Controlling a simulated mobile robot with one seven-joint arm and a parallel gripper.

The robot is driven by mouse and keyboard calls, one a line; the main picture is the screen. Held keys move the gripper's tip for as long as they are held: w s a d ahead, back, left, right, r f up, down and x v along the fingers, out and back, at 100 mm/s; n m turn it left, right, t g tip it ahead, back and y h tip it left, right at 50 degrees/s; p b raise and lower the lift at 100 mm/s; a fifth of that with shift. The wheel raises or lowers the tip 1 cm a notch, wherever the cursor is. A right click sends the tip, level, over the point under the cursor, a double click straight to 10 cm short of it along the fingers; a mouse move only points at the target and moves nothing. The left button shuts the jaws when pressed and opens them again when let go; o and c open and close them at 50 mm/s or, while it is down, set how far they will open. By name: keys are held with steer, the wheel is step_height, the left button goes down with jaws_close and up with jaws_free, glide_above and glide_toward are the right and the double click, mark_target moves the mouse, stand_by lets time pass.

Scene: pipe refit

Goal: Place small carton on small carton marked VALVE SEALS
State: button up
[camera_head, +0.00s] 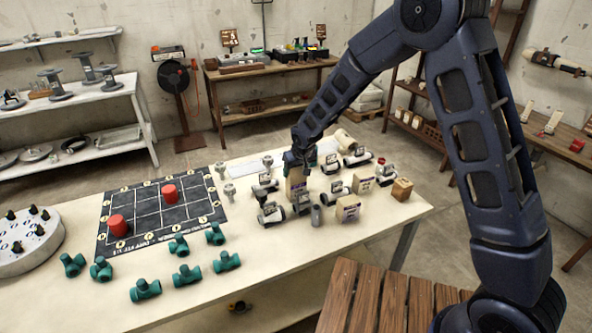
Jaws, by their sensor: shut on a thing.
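My gripper (297,168) points down over the middle of the table and is shut on a small tan carton (295,186). I cannot tell whether this carton's base touches the table. Two other small cream cartons with dark purple labels stand to the right: a nearer carton (348,209) and a farther carton (363,184). The label print is too small to read, so I cannot tell which one is marked VALVE SEALS. The held carton is apart from both. My gripper hides part of the held carton's top.
Several grey-and-white valve fittings (271,214) crowd around the cartons. A grey cylinder (316,216) and a wooden block (401,189) stand near. A dark grid board (145,214) holds two red cylinders (118,225). Several green pipe fittings (187,275) lie in front. The table's front right is clear.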

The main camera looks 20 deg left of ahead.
steer(key=o, duration=1.1)
steer(key=v, duration=1.2)
steer(key=shift+r, duration=0.1)
steer(key=w+d+r+m+h, duration=0.1)
steer(key=d+r, duration=0.4)
steer(key=d, duration=0.6)
steer(key=w+d+r+m+t, duration=0.15)
steer(key=d+r, duration=0.35)
steer(key=d, duration=0.6)
steer(key=w+d+r+m+h, duration=0.15)
steer(key=d+r, duration=0.35)
steer(key=d, duration=0.6)
steer(key=s+d+m, duration=0.1)
steer(key=s+d, duration=0.5)
steer(key=d, duration=0.1)
steer(key=s+d+r+m, duration=0.1)
steer(key=s+d+m, duration=0.1)
steer(key=s+d, duration=0.4)
steer(key=s+d+r+m, duration=0.1)
steer(key=s+d+m, duration=0.1)
steer(key=s+d, duration=0.4)
steer(key=shift+s+d+r+h, duration=0.1)
steer(key=shift+s+d+h, duration=0.1)
steer(key=shift+d, duration=0.55)
steer(key=shift+s+d+r+h, duration=0.1)
steer(key=shift+s+d+h, duration=0.05)
steer(key=shift+d, duration=0.55)
